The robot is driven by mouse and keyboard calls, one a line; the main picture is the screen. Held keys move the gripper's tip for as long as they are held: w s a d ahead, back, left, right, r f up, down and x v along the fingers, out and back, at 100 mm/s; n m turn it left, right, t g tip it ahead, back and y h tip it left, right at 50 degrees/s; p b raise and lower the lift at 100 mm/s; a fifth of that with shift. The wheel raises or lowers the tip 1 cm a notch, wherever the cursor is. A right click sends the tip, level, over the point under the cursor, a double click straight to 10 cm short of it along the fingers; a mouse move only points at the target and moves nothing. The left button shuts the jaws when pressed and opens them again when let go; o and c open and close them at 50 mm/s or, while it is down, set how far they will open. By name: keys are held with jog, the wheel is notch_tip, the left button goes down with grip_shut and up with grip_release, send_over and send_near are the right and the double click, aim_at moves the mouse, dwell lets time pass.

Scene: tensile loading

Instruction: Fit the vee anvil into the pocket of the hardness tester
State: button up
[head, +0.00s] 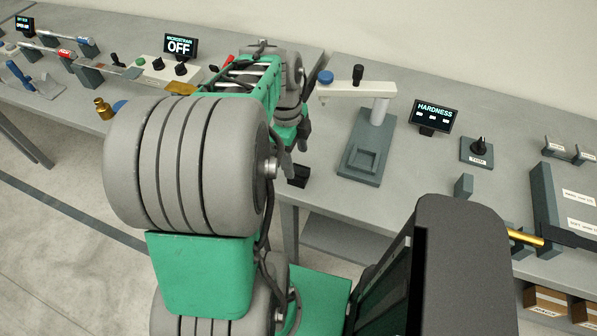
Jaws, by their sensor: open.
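The hardness tester (378,113) stands on the right-hand bench. It has a grey-green base, a pale column and a pale overhanging arm with a blue knob and a black handle. The square pocket (362,160) is a raised-rim recess in its base and looks empty. My gripper (296,165) is open, left of the tester base near the bench corner. It is mostly hidden behind my arm, and I see nothing held in it. I cannot pick out the vee anvil for certain; a small grey block (464,186) stands on the bench right of the tester.
A HARDNESS display (433,117) and a knob box (477,151) stand right of the tester. A dark labelled rack (562,200) and a brass rod (525,237) are at the far right. The left bench holds a display reading OFF (180,46). A gap separates the benches.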

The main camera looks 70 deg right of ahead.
aim_at(299, 176)
jog(key=f, duration=0.2)
jog(key=f+p, duration=0.1)
jog(key=f, duration=0.2)
jog(key=shift+s+d+f, duration=0.1)
jog(key=shift+s+f, duration=0.25)
grip_shut()
dwell(0.3)
